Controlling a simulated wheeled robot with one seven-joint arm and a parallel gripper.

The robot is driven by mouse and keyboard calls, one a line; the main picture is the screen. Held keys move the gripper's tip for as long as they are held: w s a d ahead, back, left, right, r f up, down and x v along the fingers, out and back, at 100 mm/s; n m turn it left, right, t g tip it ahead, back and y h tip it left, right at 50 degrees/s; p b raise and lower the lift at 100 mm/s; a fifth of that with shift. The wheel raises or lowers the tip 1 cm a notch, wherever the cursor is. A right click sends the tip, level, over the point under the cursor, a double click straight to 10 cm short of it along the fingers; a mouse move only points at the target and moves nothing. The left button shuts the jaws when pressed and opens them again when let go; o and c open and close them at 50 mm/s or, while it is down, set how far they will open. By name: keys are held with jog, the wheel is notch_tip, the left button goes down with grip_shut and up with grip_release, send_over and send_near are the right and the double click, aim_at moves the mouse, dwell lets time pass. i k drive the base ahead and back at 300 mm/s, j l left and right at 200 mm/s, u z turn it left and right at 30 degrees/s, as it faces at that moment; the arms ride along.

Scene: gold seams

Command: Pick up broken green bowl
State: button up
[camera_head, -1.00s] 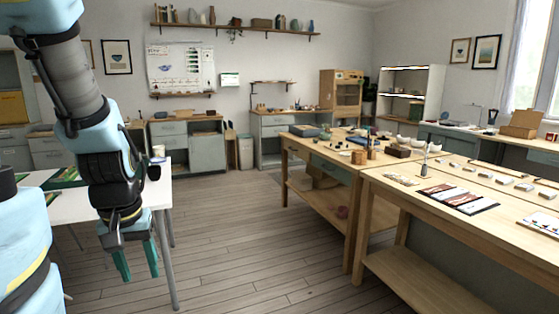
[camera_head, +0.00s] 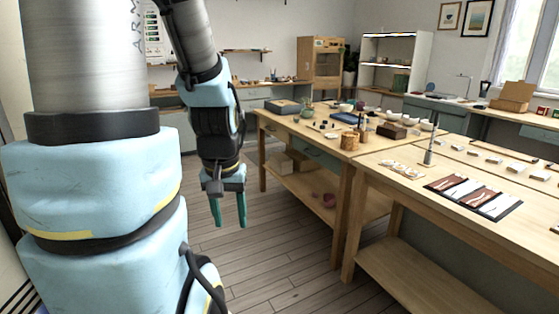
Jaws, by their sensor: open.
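My gripper (camera_head: 229,212) hangs over the floor left of the wooden worktable (camera_head: 330,158), pointing down. Its two green fingers are apart, with nothing between them. I cannot make out a broken green bowl for sure. Pale bowls (camera_head: 427,125) stand in a row along the table's far right side. My gripper is clear of the table and touches nothing.
A second wooden table (camera_head: 390,195) stands nearer on the right, with a lamp-like stand (camera_head: 429,152) and a dark sample board (camera_head: 474,197) on it. The plank floor (camera_head: 270,260) between my arm and the tables is clear.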

aim_at(304, 114)
jog(key=i, duration=1.45)
jog(key=i+z, duration=0.1)
jog(key=i, duration=1.35)
jog(key=i+j, duration=0.15)
jog(key=i, duration=1.3)
jog(key=i+z, duration=0.2)
jog(key=i, duration=0.2)
jog(key=i+j+z, duration=0.2)
jog(key=i, duration=0.2)
